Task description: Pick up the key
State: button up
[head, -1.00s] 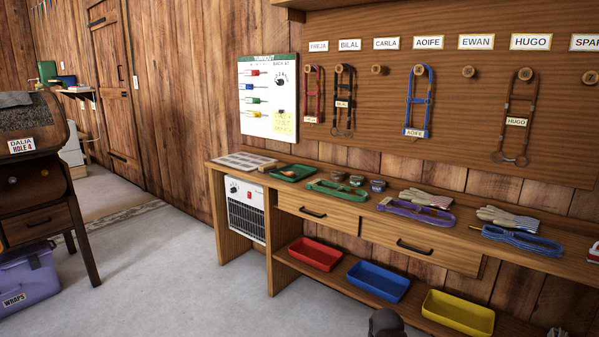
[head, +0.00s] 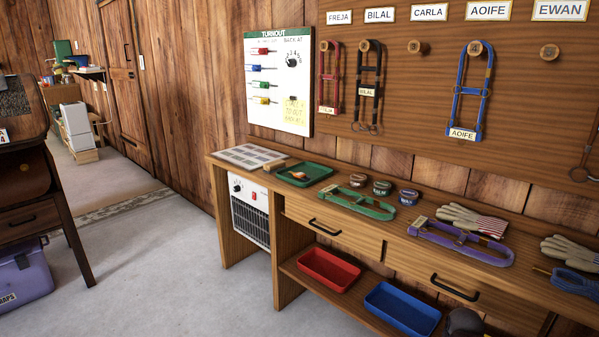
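I cannot make out a key for certain in the head view. A small orange-and-pale item (head: 299,175) lies in the green tray (head: 318,168) at the left part of the workbench (head: 225,165). It is too small to tell what it is. My gripper's fingers do not show.
The bench also holds a green halter (head: 357,205), a purple halter (head: 462,243), small tins (head: 382,187) and gloves (head: 470,219). Below are a red bin (head: 329,270) and a blue bin (head: 402,308). Grey floor (head: 160,270) is clear at the left.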

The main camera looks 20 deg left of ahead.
aim_at(298, 175)
jog(key=u, duration=0.45)
jog(key=i, duration=0.85)
jog(key=u, duration=0.5)
